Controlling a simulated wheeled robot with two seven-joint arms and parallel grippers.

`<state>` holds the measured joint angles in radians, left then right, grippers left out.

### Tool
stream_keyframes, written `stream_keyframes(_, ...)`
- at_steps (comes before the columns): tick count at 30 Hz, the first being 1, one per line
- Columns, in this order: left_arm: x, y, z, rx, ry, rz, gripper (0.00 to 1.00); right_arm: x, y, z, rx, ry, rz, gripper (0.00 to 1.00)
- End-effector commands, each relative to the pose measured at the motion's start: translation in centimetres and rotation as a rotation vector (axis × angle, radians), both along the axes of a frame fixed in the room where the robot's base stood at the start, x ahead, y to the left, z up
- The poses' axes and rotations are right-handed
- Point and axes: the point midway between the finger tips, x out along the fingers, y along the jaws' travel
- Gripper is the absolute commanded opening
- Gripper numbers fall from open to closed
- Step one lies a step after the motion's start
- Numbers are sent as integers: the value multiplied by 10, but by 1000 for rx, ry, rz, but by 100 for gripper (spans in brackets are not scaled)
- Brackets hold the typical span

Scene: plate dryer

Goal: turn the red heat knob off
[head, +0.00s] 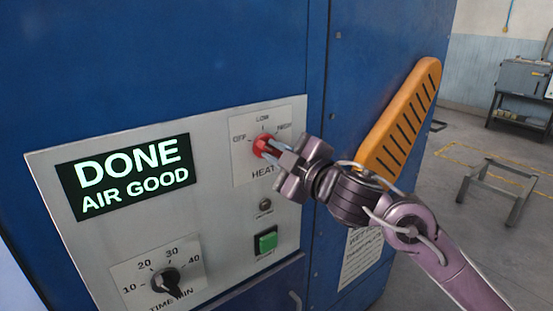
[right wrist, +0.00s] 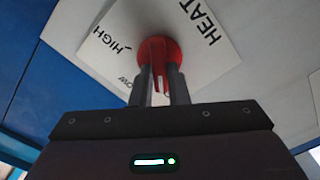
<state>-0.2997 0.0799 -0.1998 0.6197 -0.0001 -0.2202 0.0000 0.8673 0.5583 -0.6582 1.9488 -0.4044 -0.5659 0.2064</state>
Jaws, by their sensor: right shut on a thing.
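The red heat knob (head: 261,146) sits on its white label plate (head: 243,170), marked OFF, LOW and HIGH, at the upper right of the grey control panel. My right gripper (head: 272,150) comes in from the right and is shut on the knob. In the right wrist view the red knob (right wrist: 160,50) shows its grip ridge between the two fingers of my right gripper (right wrist: 160,88). The fingers hide part of the knob, and its exact pointing direction is hard to tell. My left gripper is not in view.
The panel also has a display (head: 128,177) reading DONE AIR GOOD, a black time knob (head: 165,281) and a green button (head: 266,241). An orange slotted handle (head: 405,118) stands out from the blue cabinet (head: 180,55) beside my right arm.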

Motion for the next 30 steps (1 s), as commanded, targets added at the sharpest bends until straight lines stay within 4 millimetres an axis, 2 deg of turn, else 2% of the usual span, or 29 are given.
stream_keyframes(9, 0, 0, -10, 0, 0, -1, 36, 0, 0, -2, -100, -72, 1, 0)
stream_keyframes(25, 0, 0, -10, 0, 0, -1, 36, 0, 0, -2, -121, -85, 0, 0)
stream_keyframes(26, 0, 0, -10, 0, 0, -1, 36, 0, 0, -2, -121, -85, 0, 16)
stream_keyframes(30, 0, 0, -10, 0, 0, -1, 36, 0, 0, -1, -121, -85, 0, 34)
